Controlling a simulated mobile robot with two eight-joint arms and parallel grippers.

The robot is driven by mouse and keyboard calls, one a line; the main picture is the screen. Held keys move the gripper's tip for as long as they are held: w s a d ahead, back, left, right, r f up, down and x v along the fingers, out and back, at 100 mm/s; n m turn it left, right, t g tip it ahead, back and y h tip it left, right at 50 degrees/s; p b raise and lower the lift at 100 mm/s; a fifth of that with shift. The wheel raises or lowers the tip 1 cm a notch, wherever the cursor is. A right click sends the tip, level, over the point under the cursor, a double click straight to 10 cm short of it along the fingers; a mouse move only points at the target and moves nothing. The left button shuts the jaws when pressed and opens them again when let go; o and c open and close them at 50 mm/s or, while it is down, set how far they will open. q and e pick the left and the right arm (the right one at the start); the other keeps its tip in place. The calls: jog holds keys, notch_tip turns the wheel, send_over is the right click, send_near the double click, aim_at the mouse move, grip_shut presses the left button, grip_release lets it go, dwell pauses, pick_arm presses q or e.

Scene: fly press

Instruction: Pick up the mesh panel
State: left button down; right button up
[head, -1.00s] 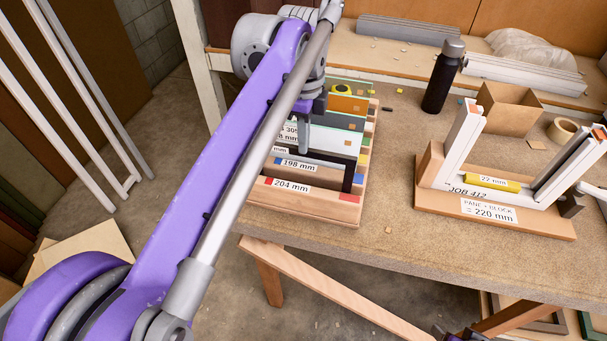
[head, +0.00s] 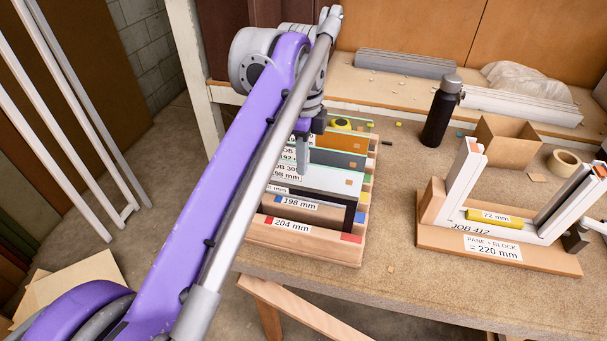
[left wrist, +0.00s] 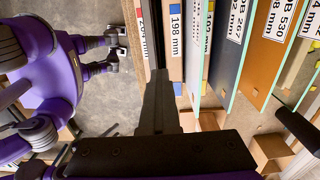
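A thin black-edged panel (head: 352,215), which looks like the mesh panel, stands in the front part of the wooden slotted rack (head: 318,250), near the 198 mm label. Its mesh cannot be made out. Its dark edge (left wrist: 154,38) shows in the left wrist view beside the 198 mm label. My left gripper (head: 303,160) points down over the rack, with the arm hiding the rack's left side. In the left wrist view its dark finger (left wrist: 156,100) lines up with the panel's edge; contact and finger gap cannot be judged. My right gripper is not clearly identifiable.
Several labelled panels (head: 340,160) stand close behind in the rack. A black bottle (head: 439,115), a cardboard box (head: 507,142), a tape roll (head: 563,161) and a white frame jig (head: 500,250) stand to the right. The bench between rack and jig is mostly clear.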

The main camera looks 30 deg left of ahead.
pick_arm(q)
notch_tip(320, 180, up, 7)
jog(key=p, duration=0.1)
jog(key=shift+s+d+f, duration=0.15)
jog(key=shift+d, duration=0.05)
pick_arm(e)
jog(key=shift+w+d+r, duration=0.15)
jog(key=shift+w+r, duration=0.05)
jog(key=shift+r, duration=0.65)
pick_arm(q)
jog(key=shift+c, duration=1.6)
grip_release()
notch_tip(320, 180, up, 11)
jog(key=p, duration=0.3)
pick_arm(e)
jog(key=shift+t, duration=0.4)
jog(key=r, duration=0.1)
jog(key=w+r, duration=0.1)
jog(key=r, duration=0.1)
jog(key=w+r, duration=0.1)
jog(key=shift+w+r, duration=0.2)
jog(key=shift+r, duration=0.15)
